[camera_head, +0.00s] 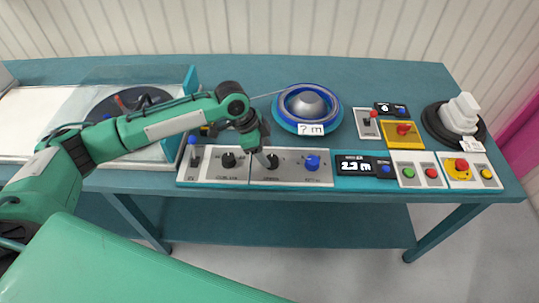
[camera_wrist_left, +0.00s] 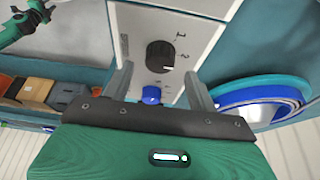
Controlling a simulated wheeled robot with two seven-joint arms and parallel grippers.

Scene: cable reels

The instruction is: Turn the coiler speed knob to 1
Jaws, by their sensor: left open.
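A grey control panel (camera_head: 292,180) lies along the front of the table, with a black knob (camera_head: 228,160) at its left, a second black knob (camera_head: 271,161) in the middle and a blue knob (camera_head: 312,162) at its right. My left gripper (camera_head: 265,158) is open, pointing down at the middle black knob and partly hiding it. In the left wrist view a black knob (camera_wrist_left: 160,56) lies ahead between the spread fingers, with 1 and 2 printed beside it. A blue knob (camera_wrist_left: 151,95) is nearer. No contact shows. My right gripper is not in view.
A blue-rimmed reel (camera_head: 318,118) stands behind the panel, marked "? m". A length display (camera_head: 362,166), green and red buttons (camera_head: 431,173) and an emergency button (camera_head: 461,165) are at the right. A clear-covered turntable (camera_head: 130,100) stands at the left.

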